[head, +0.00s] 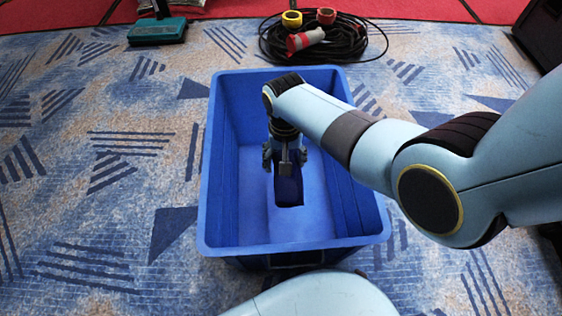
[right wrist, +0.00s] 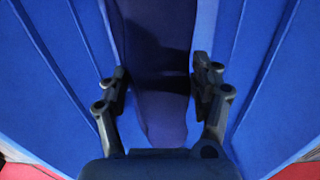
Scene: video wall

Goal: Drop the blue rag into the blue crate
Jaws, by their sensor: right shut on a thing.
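The blue crate (head: 228,240) stands open on the carpet in the middle of the head view. Its walls also fill both sides of the right wrist view (right wrist: 55,70). My right gripper (head: 285,160) points down inside the crate, between its walls. In the right wrist view the right gripper (right wrist: 163,85) is shut on the blue rag (right wrist: 165,118), a dark blue cloth between the fingers. The rag (head: 289,188) hangs below the fingers over the crate floor. Whether its lower end touches the floor I cannot tell. My left gripper is out of view.
A coiled black cable (head: 345,45) with red and yellow plugs lies behind the crate. A teal floor tool (head: 157,31) lies at the back left. A dark box (head: 542,32) stands at the far right. The patterned carpet left of the crate is clear.

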